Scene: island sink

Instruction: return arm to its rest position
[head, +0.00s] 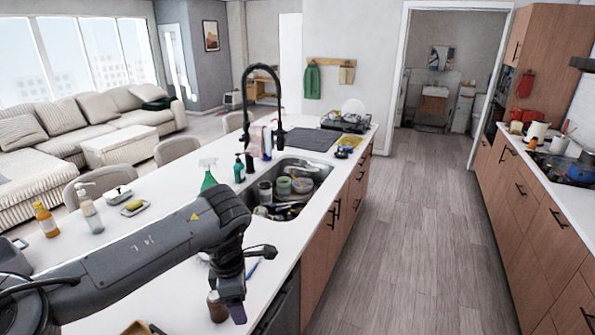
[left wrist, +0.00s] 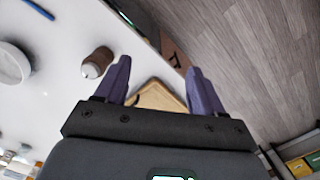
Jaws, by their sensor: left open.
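My left arm comes in from the left over the white counter (head: 165,180). Its left gripper (head: 234,312) points down near the counter's front edge. In the left wrist view the gripper (left wrist: 160,75) shows two purple fingers spread wide apart with nothing between them. A brown bottle with a pale end (left wrist: 97,62) is beside one finger and apart from it. The same bottle (head: 217,308) shows just left of the gripper in the head view. My right gripper is in neither view.
A wooden board (left wrist: 157,97) lies beyond the fingers. The sink (head: 308,168) holds several dishes under a tall black faucet (head: 246,95). An orange bottle (head: 45,220) and a soap bottle (head: 89,212) stand behind my arm. The wooden floor (head: 425,220) is clear.

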